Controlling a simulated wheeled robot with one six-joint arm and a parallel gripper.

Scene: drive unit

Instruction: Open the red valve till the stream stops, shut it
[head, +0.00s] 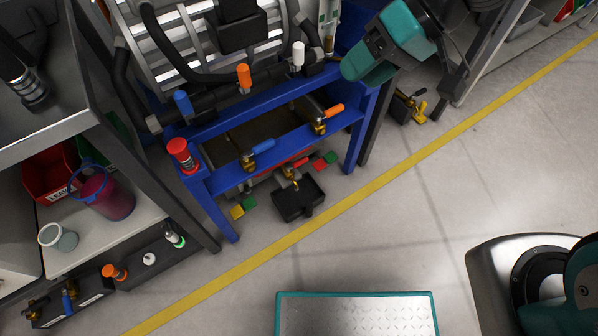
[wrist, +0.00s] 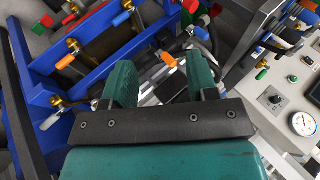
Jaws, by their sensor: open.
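The red-handled valve (head: 301,162) sits low inside the blue frame, with a brass body, above a black drip tray (head: 290,207) on the floor. A stream from its outlet is too small to make out. My gripper (head: 358,72) is at the upper right of the frame, apart from the red valve and well above it. In the wrist view my gripper (wrist: 162,88) has its two teal fingers spread with nothing held between them.
Blue-handled (head: 262,146) and orange-handled (head: 333,110) valves sit on the blue front rail, above the red valve. A red cap (head: 182,152) tops the left post. A shelf with a red bucket (head: 103,194) stands left.

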